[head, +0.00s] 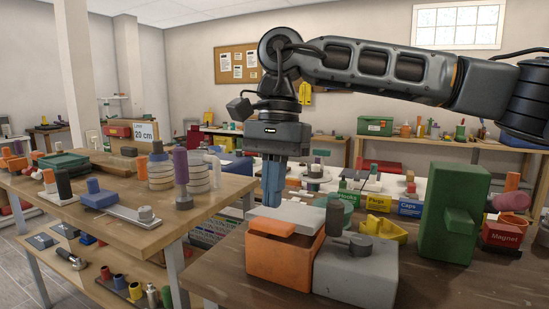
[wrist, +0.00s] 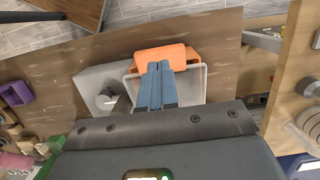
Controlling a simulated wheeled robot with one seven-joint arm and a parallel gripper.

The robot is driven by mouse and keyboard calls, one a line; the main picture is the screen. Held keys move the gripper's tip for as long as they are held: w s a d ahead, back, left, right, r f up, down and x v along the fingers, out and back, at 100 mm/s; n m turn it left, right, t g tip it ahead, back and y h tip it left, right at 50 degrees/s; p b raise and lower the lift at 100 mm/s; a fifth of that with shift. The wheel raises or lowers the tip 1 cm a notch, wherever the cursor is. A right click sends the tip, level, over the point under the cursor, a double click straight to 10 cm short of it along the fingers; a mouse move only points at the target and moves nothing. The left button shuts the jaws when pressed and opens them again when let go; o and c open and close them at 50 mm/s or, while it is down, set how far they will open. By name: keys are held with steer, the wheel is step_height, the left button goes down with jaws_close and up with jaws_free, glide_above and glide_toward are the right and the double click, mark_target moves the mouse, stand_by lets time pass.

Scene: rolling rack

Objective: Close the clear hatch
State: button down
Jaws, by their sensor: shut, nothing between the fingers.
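The pale grey, see-through-looking hatch panel (head: 302,214) is at the top of an orange box (head: 285,262) on the bench. An orange piece (head: 272,227) lies along the box's near top edge. In the wrist view the rimmed panel (wrist: 190,88) adjoins the orange piece (wrist: 178,52). My gripper (head: 272,203) points down with its blue fingers together and empty, over the panel. In the wrist view the fingertips (wrist: 160,66) overlap the panel and reach the orange piece's edge. I cannot tell whether they touch it, or the panel's exact angle.
A grey box with a round knob (head: 358,275) stands close on the right. Beyond it are a yellow part (head: 383,230) and a tall green block (head: 453,215). A wooden table (head: 110,205) with several jars and parts stands to the left.

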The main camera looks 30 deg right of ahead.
steer(key=shift+s+a+f, duration=0.1)
steer(key=shift+f, duration=0.55)
steer(key=shift+s+a+f, duration=0.1)
steer(key=shift+f, duration=0.5)
